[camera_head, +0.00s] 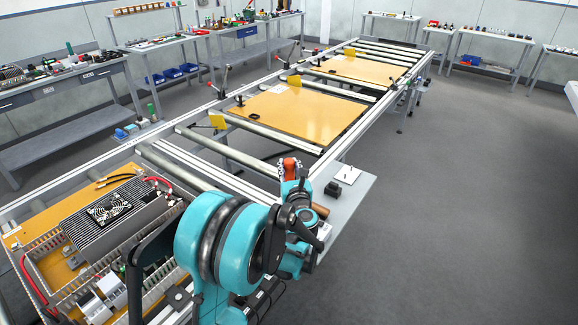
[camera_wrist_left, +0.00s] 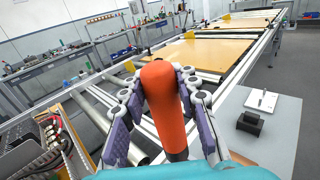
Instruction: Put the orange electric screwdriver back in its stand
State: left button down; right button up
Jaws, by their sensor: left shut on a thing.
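The orange electric screwdriver (camera_wrist_left: 165,98) is upright between the purple-padded fingers of my left gripper (camera_wrist_left: 166,100), which is shut on it. In the head view the screwdriver's orange top (camera_head: 290,166) shows above my left gripper (camera_head: 292,180); its lower part is hidden by the gripper and arm. A small black block with an opening, which looks like the stand (camera_head: 333,189), sits on the grey side shelf to the right of the gripper. The stand also shows in the left wrist view (camera_wrist_left: 249,123), empty and apart from the screwdriver. My right gripper is not in view.
The grey side shelf (camera_wrist_left: 226,130) also bears a white plate (camera_head: 347,174) behind the stand. The conveyor frame holds wooden boards (camera_head: 300,113). An orange panel with wiring ducts and a finned unit (camera_head: 112,208) lies at the left. The floor to the right is clear.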

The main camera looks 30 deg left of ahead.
aim_at(289, 179)
pick_arm(q)
jog(key=shift+f+b, duration=2.2)
jog(key=shift+f, duration=0.45)
jog(key=shift+f+b, duration=0.4)
jog(key=shift+f, duration=1.1)
jog(key=c, duration=1.1)
grip_release()
jog(key=shift+o, duration=0.2)
jog(key=v, duration=1.2)
